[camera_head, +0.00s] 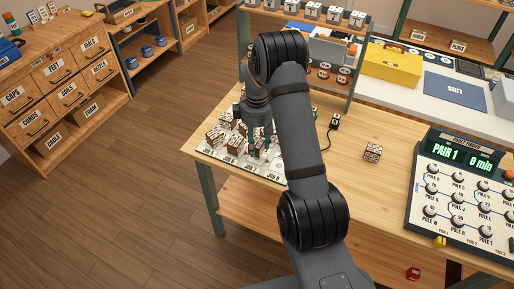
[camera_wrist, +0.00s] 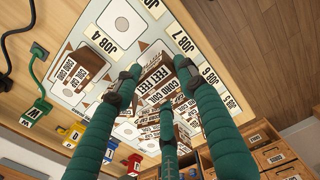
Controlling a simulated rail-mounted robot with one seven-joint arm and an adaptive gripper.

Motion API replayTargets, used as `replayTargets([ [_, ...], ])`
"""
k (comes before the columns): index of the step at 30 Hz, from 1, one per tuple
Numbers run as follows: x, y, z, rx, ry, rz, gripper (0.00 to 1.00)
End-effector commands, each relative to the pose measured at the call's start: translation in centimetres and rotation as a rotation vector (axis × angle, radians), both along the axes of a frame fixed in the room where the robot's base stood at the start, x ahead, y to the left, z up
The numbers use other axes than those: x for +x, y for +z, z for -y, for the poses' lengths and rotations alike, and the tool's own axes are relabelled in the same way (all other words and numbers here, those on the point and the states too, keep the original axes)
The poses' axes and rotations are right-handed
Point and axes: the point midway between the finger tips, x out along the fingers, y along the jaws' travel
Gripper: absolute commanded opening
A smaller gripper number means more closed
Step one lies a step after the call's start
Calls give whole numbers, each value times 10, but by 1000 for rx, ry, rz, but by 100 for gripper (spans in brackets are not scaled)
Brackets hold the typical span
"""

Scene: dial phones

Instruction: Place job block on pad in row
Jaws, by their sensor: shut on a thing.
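Another job block (camera_wrist: 82,70) stands to the left in the wrist view. In the head view my gripper (camera_head: 259,143) is among several blocks (camera_head: 215,137) on the mat, partly hidden by my arm.
A lone block (camera_head: 372,152) lies on bare table right of my arm. A panel of dials (camera_head: 462,200) reading PAIR 1 stands farther right. A black plug with a cord (camera_head: 335,121) lies behind. A shelf rack (camera_head: 330,52) and yellow box (camera_head: 392,63) stand at the back.

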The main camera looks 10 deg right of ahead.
Motion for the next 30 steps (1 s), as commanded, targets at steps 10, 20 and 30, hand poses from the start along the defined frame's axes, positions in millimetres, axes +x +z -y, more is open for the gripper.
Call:
replayTargets([
  [10,-1,-32,0,1,-1,-1,13],
  [20,-1,-35,0,0,-1,-1,42],
  [30,-1,-35,0,0,-1,-1,59],
])
